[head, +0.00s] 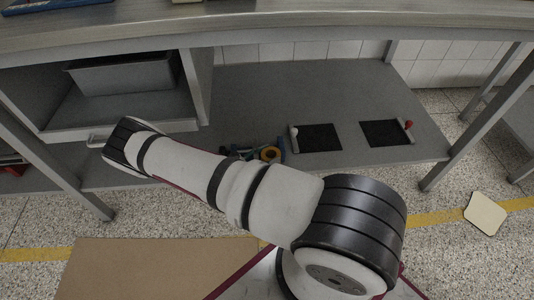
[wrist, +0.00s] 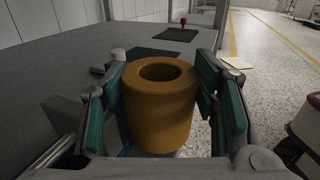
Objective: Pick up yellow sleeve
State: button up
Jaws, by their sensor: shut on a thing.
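The yellow sleeve (wrist: 158,112) is a thick, orange-yellow hollow cylinder. In the wrist view it stands upright, its open top facing the camera, between the green pads of my gripper (wrist: 160,95). My gripper is shut on it. My arm hides part of the gripper there. I cannot tell whether the sleeve touches the shelf.
The grey lower shelf (head: 360,90) carries two black mats (head: 316,138) with handles, one white-knobbed, one red-knobbed (head: 408,124). A grey bin (head: 125,73) sits in the left compartment. The tabletop (head: 300,17) overhangs above. Cardboard (head: 150,270) and a beige plate (head: 485,213) lie on the floor.

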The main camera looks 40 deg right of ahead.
jog(key=shift+s+a, duration=0.4)
jog(key=shift+s, duration=0.15)
jog(key=o, duration=1.4)
jog(key=v, duration=1.2)
